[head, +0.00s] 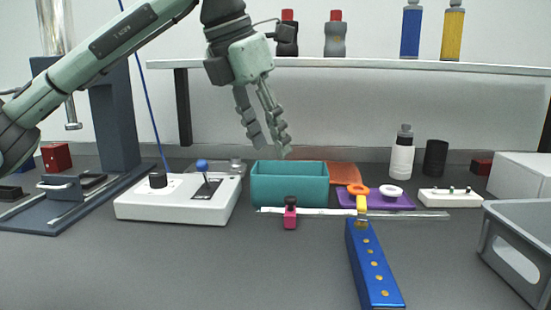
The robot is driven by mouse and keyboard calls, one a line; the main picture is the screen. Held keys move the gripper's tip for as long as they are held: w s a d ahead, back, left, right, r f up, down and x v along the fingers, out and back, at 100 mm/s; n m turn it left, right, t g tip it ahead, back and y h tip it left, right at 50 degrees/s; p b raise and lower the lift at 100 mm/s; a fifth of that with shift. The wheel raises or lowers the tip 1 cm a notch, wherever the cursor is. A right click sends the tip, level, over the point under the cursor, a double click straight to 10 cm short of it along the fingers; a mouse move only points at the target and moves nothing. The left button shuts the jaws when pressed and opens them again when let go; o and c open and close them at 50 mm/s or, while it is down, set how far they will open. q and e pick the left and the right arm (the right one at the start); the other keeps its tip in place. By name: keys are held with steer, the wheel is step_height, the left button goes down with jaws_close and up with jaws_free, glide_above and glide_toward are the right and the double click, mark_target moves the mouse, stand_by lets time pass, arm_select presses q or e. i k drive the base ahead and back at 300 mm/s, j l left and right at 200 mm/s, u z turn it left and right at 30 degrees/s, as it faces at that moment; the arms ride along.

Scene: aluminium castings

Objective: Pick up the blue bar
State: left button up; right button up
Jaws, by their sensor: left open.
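The blue bar (374,266) lies on the dark grey tabletop, right of centre, with its near end toward the bottom edge of the head view. It has a row of several gold-coloured dots along its top and a yellow piece at its far end. My left gripper (269,148) is open and empty, pointing down above and behind the teal bin. It is up and to the left of the blue bar, well apart from it. My right gripper is not in view.
A teal bin (290,186) stands mid-table, with a silver rod (420,215) and a pink-black piece (290,213) before it. A white control box (180,200) is left, a grey crate (520,235) right. A shelf (400,66) with bottles spans the back. The front left table is clear.

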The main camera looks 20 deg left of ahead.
mark_target(378, 288)
steer(key=k, duration=1.5)
